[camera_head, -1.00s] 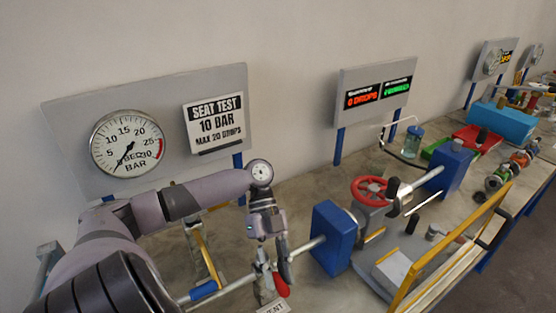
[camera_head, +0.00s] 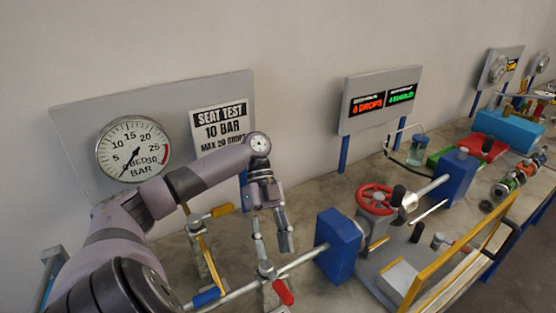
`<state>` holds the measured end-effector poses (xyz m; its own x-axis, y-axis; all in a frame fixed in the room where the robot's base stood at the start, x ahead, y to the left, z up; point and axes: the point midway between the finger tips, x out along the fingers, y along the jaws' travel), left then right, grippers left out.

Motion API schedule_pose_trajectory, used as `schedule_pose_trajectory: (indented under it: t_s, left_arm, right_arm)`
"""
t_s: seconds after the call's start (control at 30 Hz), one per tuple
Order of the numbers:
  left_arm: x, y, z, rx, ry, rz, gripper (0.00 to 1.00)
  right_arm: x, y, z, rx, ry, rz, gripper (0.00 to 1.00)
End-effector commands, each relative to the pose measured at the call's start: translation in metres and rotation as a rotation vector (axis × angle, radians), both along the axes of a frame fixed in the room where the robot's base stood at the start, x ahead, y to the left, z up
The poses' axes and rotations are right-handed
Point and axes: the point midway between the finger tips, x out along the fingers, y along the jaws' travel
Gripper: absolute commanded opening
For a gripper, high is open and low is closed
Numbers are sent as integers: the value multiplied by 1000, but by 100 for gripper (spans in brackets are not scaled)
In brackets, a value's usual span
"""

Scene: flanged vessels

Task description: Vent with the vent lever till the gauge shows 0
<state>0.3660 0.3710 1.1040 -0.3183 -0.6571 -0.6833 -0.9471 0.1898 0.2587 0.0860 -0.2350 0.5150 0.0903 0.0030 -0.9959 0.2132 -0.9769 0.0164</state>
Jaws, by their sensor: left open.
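The round gauge (camera_head: 133,149) is on the grey panel at the left. Its black needle points down and left, at or very near 0. The red-handled lever (camera_head: 284,292) is on the pipe at the bottom centre, its handle slanting down and right. It stands where the VENT label showed earlier; that label is not readable now. My left gripper (camera_head: 272,238) is open and empty above the red handle, apart from it. My right gripper is not in view.
A yellow-handled lever (camera_head: 222,211) and a blue-handled lever (camera_head: 206,297) stand left of the red one. A blue block (camera_head: 338,245) is close on the right. A red handwheel (camera_head: 375,198) and yellow rail (camera_head: 455,248) lie farther right.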

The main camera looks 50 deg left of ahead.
Motion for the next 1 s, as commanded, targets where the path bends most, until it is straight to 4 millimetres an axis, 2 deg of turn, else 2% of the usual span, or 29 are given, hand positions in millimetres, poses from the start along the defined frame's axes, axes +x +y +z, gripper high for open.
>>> schedule_pose_trajectory:
  t_s: [0.1,0.3,1.0]
  left_arm:
    - [8,13,15,-1,-3,2,41]
    - [12,24,25,-2,-1,-1,41]
    - [12,25,26,-1,0,-1,41]
  right_arm:
    - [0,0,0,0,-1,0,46]
    - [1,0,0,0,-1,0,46]
    - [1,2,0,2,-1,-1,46]
